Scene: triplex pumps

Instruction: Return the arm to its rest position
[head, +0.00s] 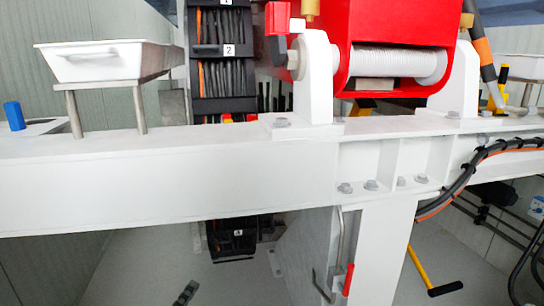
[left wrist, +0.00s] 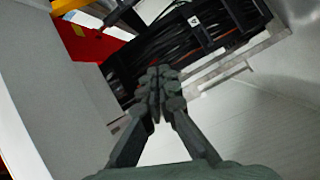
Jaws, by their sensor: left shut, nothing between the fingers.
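My left gripper (head: 186,292) shows only as small dark fingertips at the bottom edge of the head view, below the white beam (head: 170,185). The rest of that arm is out of the picture. In the left wrist view the left gripper (left wrist: 157,85) points away from the camera with its two dark fingers together and nothing held. Beyond the fingers is a black cable rack (left wrist: 190,45). I cannot tell the distance between the fingertips and the rack. My right gripper is in neither view.
The beam crosses the whole head view, with a white post (head: 378,250) below it. A white tray (head: 105,62) stands on pegs at left, and a red pump housing (head: 390,22) sits above. A red-handled lever (head: 348,280) and yellow-handled tool (head: 430,280) are low at right.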

